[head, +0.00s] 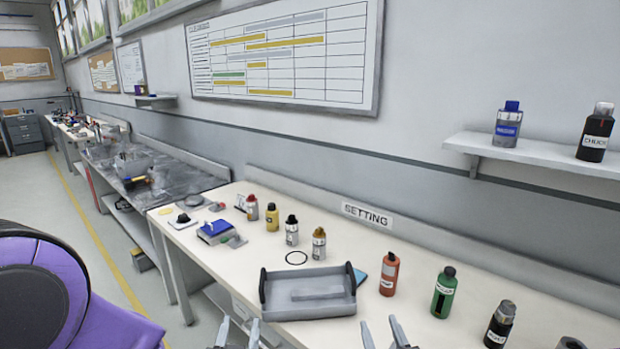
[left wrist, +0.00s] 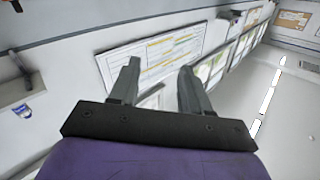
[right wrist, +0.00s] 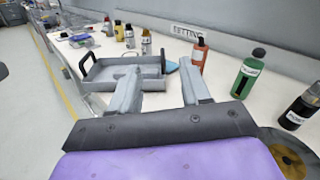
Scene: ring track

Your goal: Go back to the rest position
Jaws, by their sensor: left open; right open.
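My left gripper (head: 238,332) is at the bottom edge of the head view, left of centre, in front of the table's near edge. Its two fingers are apart with nothing between them. In the left wrist view the open gripper (left wrist: 157,80) faces the wall chart and windows. My right gripper (head: 383,335) is at the bottom edge too, right of the left one. In the right wrist view its fingers (right wrist: 160,85) are spread and empty, pointing toward the table with the grey tray beyond them. Both grippers appear clear of the objects.
A grey tray (head: 283,298) with black handles stands on the white table (head: 230,275), a flat grey piece inside. An orange bottle (head: 389,273), a green bottle (head: 443,293) and a dark bottle (head: 499,325) stand to its right. A wall shelf (head: 540,150) holds two bottles.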

